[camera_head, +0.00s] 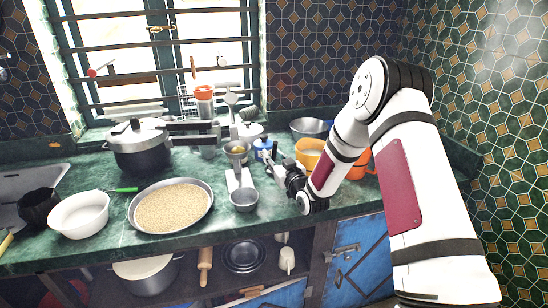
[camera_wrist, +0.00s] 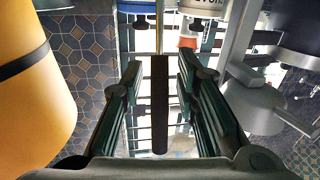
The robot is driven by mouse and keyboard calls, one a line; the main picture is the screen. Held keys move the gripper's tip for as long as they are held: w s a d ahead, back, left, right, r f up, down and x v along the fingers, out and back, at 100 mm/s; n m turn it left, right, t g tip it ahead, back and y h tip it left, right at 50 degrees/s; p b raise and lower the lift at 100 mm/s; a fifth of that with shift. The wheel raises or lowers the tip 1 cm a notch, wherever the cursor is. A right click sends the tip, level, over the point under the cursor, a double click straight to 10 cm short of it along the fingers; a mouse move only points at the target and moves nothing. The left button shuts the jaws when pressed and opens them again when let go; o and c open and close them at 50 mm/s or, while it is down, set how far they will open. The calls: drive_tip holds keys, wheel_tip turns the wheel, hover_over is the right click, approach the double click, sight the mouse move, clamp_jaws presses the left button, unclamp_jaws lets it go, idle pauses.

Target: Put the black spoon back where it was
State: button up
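My gripper (camera_head: 277,164) is over the counter at the centre right, close to a blue container (camera_head: 263,148) and an orange pot. In the wrist view my gripper (camera_wrist: 160,68) has its two fingers apart. A dark, straight bar (camera_wrist: 160,105) shows between them, with a thin light stem above it and visible gaps on both sides. It looks like the black spoon's handle, but I cannot be sure. The spoon's head cannot be made out. In the head view no black spoon can be told apart from the dark gripper.
A pan of grain (camera_head: 173,207), a white bowl (camera_head: 80,214) and a small metal bowl (camera_head: 244,200) stand on the green counter. A pressure cooker (camera_head: 140,155) stands behind. Orange pots (camera_head: 309,152) are beside my arm. The counter front left of my arm has some bare room.

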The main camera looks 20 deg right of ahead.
drive_tip(key=shift+r, duration=0.15)
drive_tip(key=shift+s+d, duration=0.1)
drive_tip(key=shift+s, duration=0.2)
drive_tip(key=s+d, duration=0.2)
drive_tip(key=s, duration=0.9)
drive_tip(key=s+r+g+h, duration=0.4)
drive_tip(key=s+r+g, duration=0.4)
drive_tip(key=s+r, duration=0.4)
drive_tip(key=s+a+r+m+g, duration=0.1)
drive_tip(key=s+r+g, duration=0.1)
drive_tip(key=s, duration=1.2)
drive_tip(key=s+a+r+m+g, duration=0.1)
drive_tip(key=s+g, duration=0.3)
drive_tip(key=s, duration=1.1)
drive_tip(key=shift+s+a+r+m+g+y, duration=0.15)
drive_tip(key=shift+a+r+m+g+y, duration=0.15)
drive_tip(key=shift+a+r+m+y, duration=0.15)
